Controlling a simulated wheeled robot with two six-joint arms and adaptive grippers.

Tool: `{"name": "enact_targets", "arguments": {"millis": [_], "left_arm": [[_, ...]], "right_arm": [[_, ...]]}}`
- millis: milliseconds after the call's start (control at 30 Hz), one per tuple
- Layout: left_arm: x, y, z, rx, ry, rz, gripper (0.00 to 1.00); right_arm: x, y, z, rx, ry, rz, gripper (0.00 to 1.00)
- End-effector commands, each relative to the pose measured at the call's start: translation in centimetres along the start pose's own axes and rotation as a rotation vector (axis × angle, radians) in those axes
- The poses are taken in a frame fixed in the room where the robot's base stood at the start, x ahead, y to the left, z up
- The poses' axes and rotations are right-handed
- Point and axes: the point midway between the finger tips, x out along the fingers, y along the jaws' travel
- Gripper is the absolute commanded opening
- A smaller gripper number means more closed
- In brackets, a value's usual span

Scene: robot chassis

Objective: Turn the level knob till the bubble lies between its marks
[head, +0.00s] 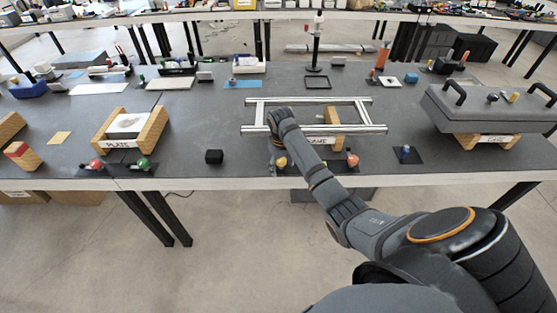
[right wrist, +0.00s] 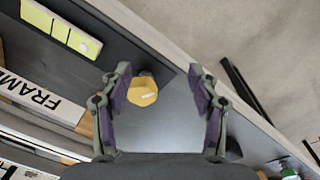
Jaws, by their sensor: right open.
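My right gripper (right wrist: 162,90) is open, with its two fingers on either side of a yellow faceted knob (right wrist: 142,92). The knob is nearer the left finger, and I cannot tell whether it touches. In the head view the yellow knob (head: 281,161) sits at the table's front edge, just below my right gripper (head: 277,150). A yellow-green level vial (right wrist: 60,27) shows at the upper left of the wrist view. A pale round bubble (right wrist: 84,45) lies near its right end, to the right of the dark marks. My left gripper is not in view.
A metal frame (head: 375,129) rests on wooden supports behind the knob, with a FRAME label (right wrist: 38,92). A black cube (head: 214,157) stands to the left. A plate stand (head: 103,142) is further left, a grey case (head: 480,108) far right.

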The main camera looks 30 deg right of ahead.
Motion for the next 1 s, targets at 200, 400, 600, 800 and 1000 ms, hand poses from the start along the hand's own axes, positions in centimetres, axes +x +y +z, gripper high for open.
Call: {"name": "enact_targets", "arguments": {"millis": [200,400,600,800,1000], "left_arm": [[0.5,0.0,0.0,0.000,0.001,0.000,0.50],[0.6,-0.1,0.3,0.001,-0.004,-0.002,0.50],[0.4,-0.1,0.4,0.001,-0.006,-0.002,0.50],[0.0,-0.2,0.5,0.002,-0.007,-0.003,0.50],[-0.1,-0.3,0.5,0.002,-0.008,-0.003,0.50]], "right_arm": [[-6.0,2.6,-3.4,0.018,-0.030,-0.043,0.61],[-8.9,3.5,-4.3,0.022,-0.050,-0.074,0.61],[-7.8,3.4,-4.2,0.021,-0.054,-0.075,0.61],[-3.7,3.1,-3.9,0.022,-0.055,-0.075,0.61],[0.0,2.8,-3.8,0.022,-0.052,-0.075,0.61]]}}
